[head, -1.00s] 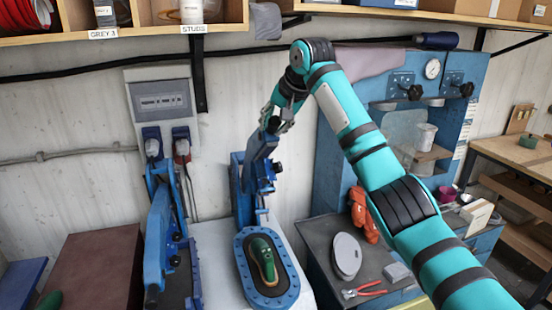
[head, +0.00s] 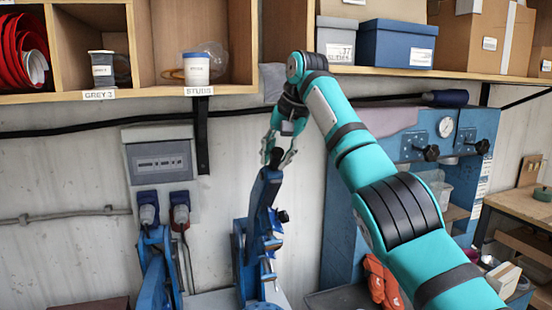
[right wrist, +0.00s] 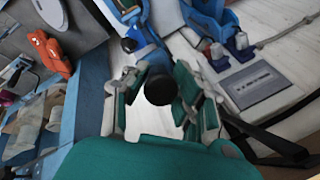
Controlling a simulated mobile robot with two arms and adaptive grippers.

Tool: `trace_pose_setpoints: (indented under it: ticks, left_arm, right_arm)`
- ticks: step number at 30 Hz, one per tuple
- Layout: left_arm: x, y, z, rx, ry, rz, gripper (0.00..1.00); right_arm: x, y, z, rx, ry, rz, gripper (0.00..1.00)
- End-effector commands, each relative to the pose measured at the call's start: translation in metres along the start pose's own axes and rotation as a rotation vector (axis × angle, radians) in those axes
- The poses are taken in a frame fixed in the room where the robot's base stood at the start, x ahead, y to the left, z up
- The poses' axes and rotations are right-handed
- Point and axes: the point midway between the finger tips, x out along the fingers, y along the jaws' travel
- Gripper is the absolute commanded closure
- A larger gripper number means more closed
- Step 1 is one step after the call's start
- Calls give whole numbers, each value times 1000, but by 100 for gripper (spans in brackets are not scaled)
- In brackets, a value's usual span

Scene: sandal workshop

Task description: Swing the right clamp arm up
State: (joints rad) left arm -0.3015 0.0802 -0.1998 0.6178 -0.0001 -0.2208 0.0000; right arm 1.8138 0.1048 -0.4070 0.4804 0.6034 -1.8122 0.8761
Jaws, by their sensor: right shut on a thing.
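The right clamp arm (head: 262,200) is a blue lever with a black knob (head: 277,157) at its top. It stands steeply upright, leaning slightly right, above its blue press. My right gripper (head: 278,148) is at the top of the lever, its fingers on both sides of the knob, shut on it. In the right wrist view the round black knob (right wrist: 160,89) sits between the green and grey fingers, with the blue lever running away behind it. My left gripper is not in view.
Another blue clamp (head: 154,275) stands to the left, under a grey wall box (head: 158,158) with two plugs. A wooden shelf (head: 225,88) with cups and boxes runs above. A blue machine panel (head: 340,225) stands right of the lever. An orange item (head: 376,283) lies low right.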

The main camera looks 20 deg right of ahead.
Motion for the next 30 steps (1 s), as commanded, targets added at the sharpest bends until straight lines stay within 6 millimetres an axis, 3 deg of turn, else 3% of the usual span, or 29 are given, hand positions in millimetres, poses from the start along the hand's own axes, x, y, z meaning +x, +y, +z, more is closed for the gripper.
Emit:
trace_pose_setpoints:
  ticks: [5, 6, 11, 20, 30]
  left_arm:
    - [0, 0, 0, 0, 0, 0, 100]
    - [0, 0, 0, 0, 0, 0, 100]
    - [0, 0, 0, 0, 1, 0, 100]
    - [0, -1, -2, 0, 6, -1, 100]
    - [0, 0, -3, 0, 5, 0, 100]
  right_arm:
    - [2, 2, 0, 3, -1, 5, 100]
    - [2, 2, 0, 3, -1, 5, 74]
    - [2, 1, 0, 2, -1, 4, 53]
    - [-2, 1, 0, 1, 0, 2, 52]
    - [-53, 0, -1, 3, 1, 0, 52]
